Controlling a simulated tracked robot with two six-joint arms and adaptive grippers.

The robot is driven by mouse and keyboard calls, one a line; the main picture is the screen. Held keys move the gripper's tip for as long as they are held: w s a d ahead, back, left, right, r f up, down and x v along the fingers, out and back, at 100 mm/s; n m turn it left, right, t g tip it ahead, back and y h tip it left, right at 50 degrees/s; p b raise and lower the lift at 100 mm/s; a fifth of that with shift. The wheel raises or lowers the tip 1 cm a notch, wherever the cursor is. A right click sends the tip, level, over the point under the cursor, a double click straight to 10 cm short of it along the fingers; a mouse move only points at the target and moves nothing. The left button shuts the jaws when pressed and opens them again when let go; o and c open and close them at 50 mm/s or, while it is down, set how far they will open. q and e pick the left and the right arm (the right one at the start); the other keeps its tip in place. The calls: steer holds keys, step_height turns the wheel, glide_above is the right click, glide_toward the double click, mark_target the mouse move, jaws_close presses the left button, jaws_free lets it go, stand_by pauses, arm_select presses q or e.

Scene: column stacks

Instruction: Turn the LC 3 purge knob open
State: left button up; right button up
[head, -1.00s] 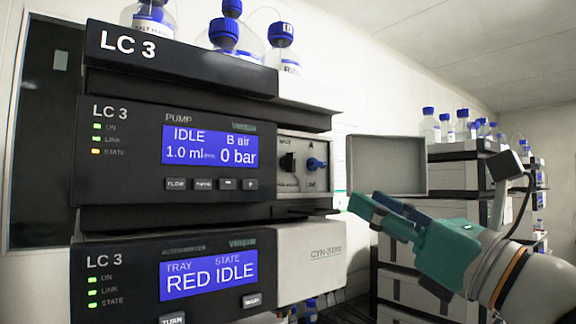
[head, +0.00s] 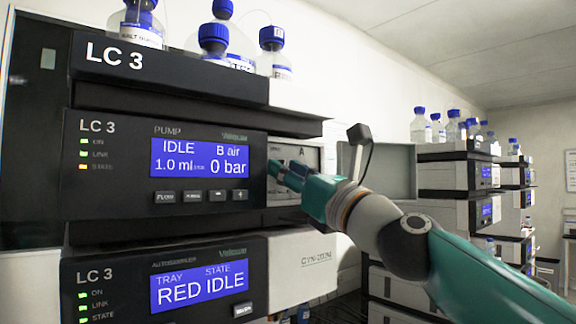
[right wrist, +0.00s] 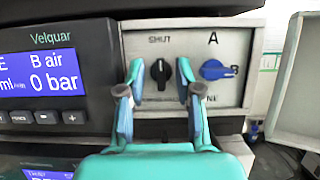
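The LC 3 purge knob (right wrist: 161,72) is a small black knob on the light panel of the pump module. Its grip stands upright below the word SHUT in the right wrist view. My right gripper (right wrist: 159,82) is open, with one fingertip on each side of the black knob and a visible gap on both sides. In the head view my right gripper (head: 279,172) reaches the panel from the right and hides the knob. Whether the fingertips reach as deep as the knob is hard to tell. My left gripper is not in view.
A blue knob (right wrist: 215,70) marked A and B sits close to the right finger. An open grey door (head: 385,170) stands right of the panel. The pump display (head: 203,158) reads IDLE, B air, 0 bar. Blue-capped bottles (head: 214,42) stand on top.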

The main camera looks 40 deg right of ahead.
steer(key=shift+w+r, duration=0.1)
steer(key=shift+w, duration=0.1)
jaws_close()
